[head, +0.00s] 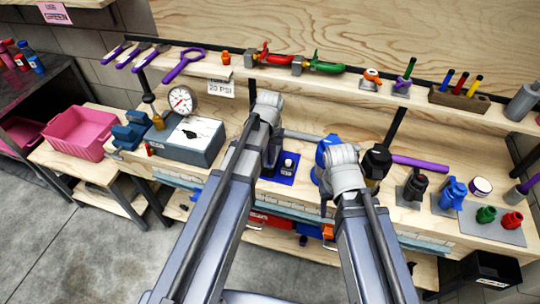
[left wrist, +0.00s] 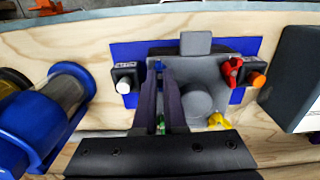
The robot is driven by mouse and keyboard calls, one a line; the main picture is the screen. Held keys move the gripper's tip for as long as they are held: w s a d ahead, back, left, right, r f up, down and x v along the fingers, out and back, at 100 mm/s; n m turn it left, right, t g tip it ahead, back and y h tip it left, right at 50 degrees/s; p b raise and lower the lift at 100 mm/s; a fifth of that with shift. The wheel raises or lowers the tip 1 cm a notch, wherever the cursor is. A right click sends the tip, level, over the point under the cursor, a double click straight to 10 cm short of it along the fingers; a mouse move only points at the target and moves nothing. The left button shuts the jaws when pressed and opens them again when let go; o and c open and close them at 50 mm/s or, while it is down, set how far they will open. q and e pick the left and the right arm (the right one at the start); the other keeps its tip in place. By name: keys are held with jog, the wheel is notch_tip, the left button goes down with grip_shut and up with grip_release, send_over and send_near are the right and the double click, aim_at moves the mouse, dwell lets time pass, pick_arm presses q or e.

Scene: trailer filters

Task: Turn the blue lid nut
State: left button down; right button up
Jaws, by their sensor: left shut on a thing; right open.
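The blue lid nut (left wrist: 157,66) is a small blue piece at the tips of my left gripper in the left wrist view, mostly covered by the fingers. My left gripper (left wrist: 159,78) is shut on it, over a grey fixture (left wrist: 200,72) on a blue mat (left wrist: 122,50). In the head view the blue mat (head: 270,180) lies between my two arms, and my left arm hides the nut. My right gripper (head: 328,195) hangs in front of a blue housing (head: 325,148), its fingers mostly hidden.
A grey box (head: 190,140) with a gauge (head: 181,100) stands to the left. In the left wrist view a blue housing (left wrist: 50,115) and a red-handled valve (left wrist: 232,72) flank the fingers.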

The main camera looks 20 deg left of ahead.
dwell(0.4)
pick_arm(q)
jog(key=c, duration=1)
grip_release()
jog(key=shift+r, duration=0.2)
notch_tip(320, 180, up, 8)
jog(key=p, duration=0.8)
jog(key=shift+f, duration=0.2)
jog(key=shift+f, duration=0.1)
